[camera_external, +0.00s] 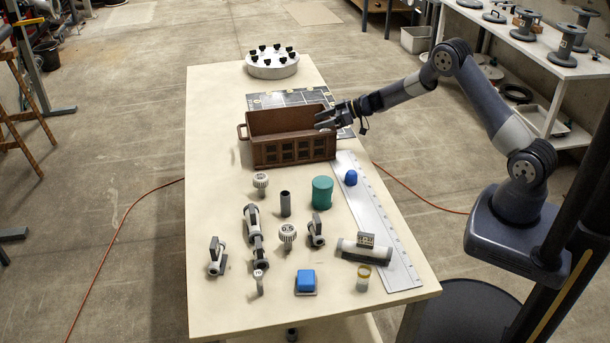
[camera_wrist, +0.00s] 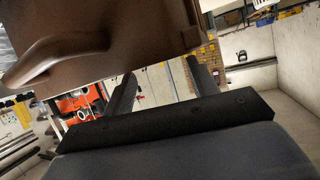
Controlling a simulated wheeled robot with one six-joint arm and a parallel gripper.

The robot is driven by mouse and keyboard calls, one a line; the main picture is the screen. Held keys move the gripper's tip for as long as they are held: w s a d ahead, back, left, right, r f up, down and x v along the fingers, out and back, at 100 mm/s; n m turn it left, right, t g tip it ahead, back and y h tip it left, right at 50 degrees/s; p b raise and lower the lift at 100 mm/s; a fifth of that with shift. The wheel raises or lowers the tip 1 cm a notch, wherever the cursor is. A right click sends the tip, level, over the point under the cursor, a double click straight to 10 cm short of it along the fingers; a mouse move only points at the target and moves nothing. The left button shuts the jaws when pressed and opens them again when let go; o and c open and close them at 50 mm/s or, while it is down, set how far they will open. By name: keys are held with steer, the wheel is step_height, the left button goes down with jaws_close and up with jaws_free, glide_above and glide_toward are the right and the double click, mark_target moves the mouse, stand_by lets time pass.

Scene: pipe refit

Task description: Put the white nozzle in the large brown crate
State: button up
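The large brown crate (camera_external: 290,151) stands mid-table with a handle at each end. My gripper (camera_external: 322,119) is at its right end, near the rim. In the wrist view the crate (camera_wrist: 90,45) and its curved handle fill the upper left. My gripper's two dark fingers (camera_wrist: 163,85) are spread apart there, with nothing seen between them. Two white pieces with round ridged heads stand in front of the crate, one nearer it (camera_external: 261,181) and one farther forward (camera_external: 288,233). I cannot tell which piece is the white nozzle. The crate's floor is hidden by its front wall.
A green cylinder (camera_external: 322,192), a blue cap (camera_external: 351,177), a dark tube (camera_external: 285,204), grey valves and a blue block (camera_external: 306,281) stand on the front half. A ruler plate (camera_external: 378,225) lies along the right edge. A white disc with black knobs (camera_external: 272,68) is at the far end.

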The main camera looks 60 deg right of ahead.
steer(key=shift+o, duration=0.7)
steer(key=shift+r, duration=0.3)
steer(key=b+v, duration=0.1)
steer(key=v, duration=1.1)
steer(key=shift+r, duration=0.25)
